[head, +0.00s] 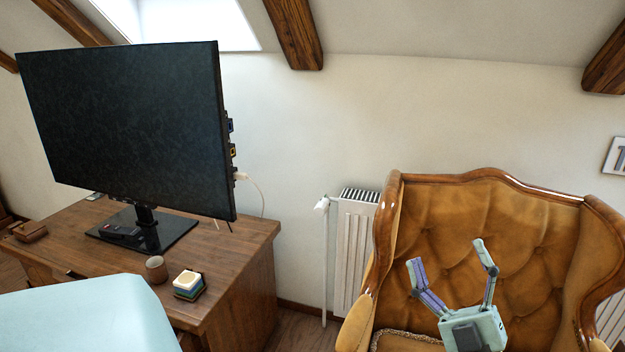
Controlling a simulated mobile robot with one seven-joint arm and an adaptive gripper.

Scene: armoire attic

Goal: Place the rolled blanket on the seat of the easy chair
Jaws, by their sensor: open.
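The easy chair (540,245) is brown tufted leather with a carved wooden frame and stands at the right in the head view. My gripper (447,252) is in front of its backrest, with its two fingers spread apart and nothing between them. Only a small part of the seat shows, at the bottom edge left of my gripper. A pale, textured edge (405,336) shows there; I cannot tell whether it is seat trim or part of the rolled blanket. No rolled blanket can be clearly made out elsewhere.
A wooden desk (255,240) at the left holds a large black monitor (125,125), a small brown cup (156,269) and a stack of coasters (188,284). A white radiator (350,250) is on the wall between desk and chair. A narrow strip of floor shows there.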

